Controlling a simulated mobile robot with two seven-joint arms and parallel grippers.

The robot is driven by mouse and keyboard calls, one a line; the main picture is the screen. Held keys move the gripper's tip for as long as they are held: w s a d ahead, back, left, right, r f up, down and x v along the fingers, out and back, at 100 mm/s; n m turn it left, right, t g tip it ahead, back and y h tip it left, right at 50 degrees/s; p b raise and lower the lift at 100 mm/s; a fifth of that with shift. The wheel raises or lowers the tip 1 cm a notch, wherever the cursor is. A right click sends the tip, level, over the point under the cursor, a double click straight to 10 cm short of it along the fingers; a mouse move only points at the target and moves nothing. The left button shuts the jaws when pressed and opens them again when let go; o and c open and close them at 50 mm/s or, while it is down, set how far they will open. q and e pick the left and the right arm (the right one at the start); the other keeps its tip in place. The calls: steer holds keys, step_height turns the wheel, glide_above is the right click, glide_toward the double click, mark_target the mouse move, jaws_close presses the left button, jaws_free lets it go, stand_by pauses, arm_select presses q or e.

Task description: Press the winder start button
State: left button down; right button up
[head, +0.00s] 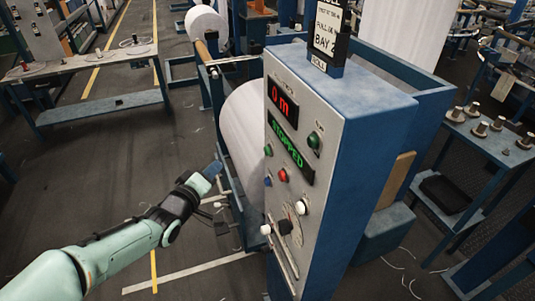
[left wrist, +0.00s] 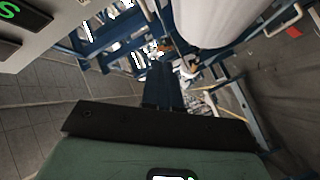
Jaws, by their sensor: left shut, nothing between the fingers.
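The winder's control panel (head: 288,100) faces left on a blue cabinet (head: 365,110). Its displays read "0 m" (head: 283,102) in red and "STOPPED" (head: 290,146) in green. A green button (head: 314,140) sits right of the displays, and another green button (head: 268,150) sits at the panel's left edge. Below are a red button (head: 282,175), a blue button (head: 268,181) and white knobs. The button labels are too small to read. My left gripper (head: 214,169) is shut and empty, left of the panel and apart from it. It also shows in the left wrist view (left wrist: 162,84).
A blue-framed table (head: 100,105) is at the left, and a cart with metal bobbins (head: 480,130) is at the right. The floor around my left arm is open.

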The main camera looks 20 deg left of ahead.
mark_target(267, 151)
arm_select(q)
steer(key=shift+d+r+m+t+h, duration=0.2)
steer(key=shift+d+r+m, duration=0.2)
steer(key=shift+r, duration=0.25)
steer(key=shift+d+r+m+t+h, duration=0.2)
steer(key=shift+d+r+m, duration=0.15)
steer(key=shift+r, duration=0.25)
steer(key=w+d+b, duration=0.2)
steer(key=w+d, duration=0.3)
steer(key=d, duration=0.2)
steer(key=shift+w+b, duration=0.15)
steer(key=shift+b, duration=0.15)
steer(key=shift+w+d+f, duration=0.1)
stand_by(1.2)
steer(key=shift+w+d, duration=0.15)
steer(key=shift+d, duration=0.05)
